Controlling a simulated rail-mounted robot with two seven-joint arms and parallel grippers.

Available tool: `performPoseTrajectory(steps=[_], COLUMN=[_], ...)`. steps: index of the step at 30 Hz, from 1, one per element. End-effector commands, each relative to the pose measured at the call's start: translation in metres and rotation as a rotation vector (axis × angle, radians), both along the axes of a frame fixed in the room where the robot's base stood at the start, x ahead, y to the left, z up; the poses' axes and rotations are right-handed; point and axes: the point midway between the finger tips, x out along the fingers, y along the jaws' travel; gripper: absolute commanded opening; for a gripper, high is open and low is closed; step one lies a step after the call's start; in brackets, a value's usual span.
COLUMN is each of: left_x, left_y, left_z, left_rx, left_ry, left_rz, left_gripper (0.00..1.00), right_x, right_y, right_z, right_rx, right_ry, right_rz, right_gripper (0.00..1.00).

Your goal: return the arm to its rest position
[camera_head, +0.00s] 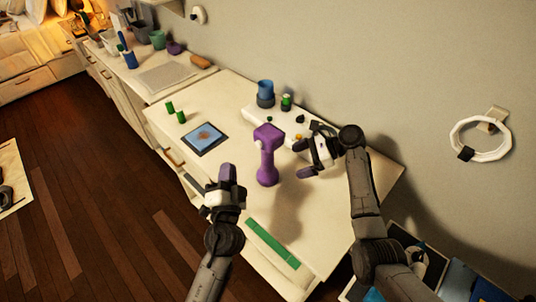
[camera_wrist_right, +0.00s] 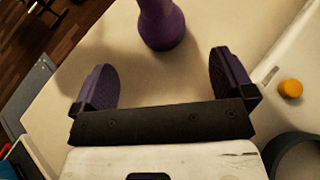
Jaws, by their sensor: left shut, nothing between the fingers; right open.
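My left gripper (camera_head: 227,173) is shut and empty, over the near left edge of the pale table (camera_head: 330,235). My right gripper (camera_head: 304,158) is open, just right of a purple object (camera_head: 268,155) with a wide top and a narrower stem, standing on the table. In the right wrist view, the open fingers of my right gripper (camera_wrist_right: 164,75) have bare table between them. The lower end of the purple object (camera_wrist_right: 162,25) shows beyond them, apart from both fingers.
A tablet (camera_head: 205,139), green cylinders (camera_head: 175,111), a blue cup (camera_head: 265,90) and a green strip (camera_head: 272,243) lie or stand on the table. An orange round item (camera_wrist_right: 290,88) is right of the right gripper. A white ring (camera_head: 480,138) hangs on the wall.

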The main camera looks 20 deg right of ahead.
Motion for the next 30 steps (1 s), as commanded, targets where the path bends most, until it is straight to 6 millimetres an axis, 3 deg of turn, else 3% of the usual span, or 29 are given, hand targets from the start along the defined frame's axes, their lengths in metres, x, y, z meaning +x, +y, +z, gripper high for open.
performPoseTrajectory(steps=[11,30], left_x=[0.0,0.0], left_y=[0.0,0.0], left_z=[0.004,0.089], left_rx=[0.0,0.0], left_ry=[0.0,0.0], left_rz=[0.0,0.0], left_gripper=[0.0,0.0], right_x=[-0.004,-0.003], right_y=[-0.011,-0.011], right_z=[0.01,0.095], right_rx=[0.0,0.0], right_ry=[0.0,0.0], right_rz=[0.0,0.0], right_gripper=[1.0,1.0])
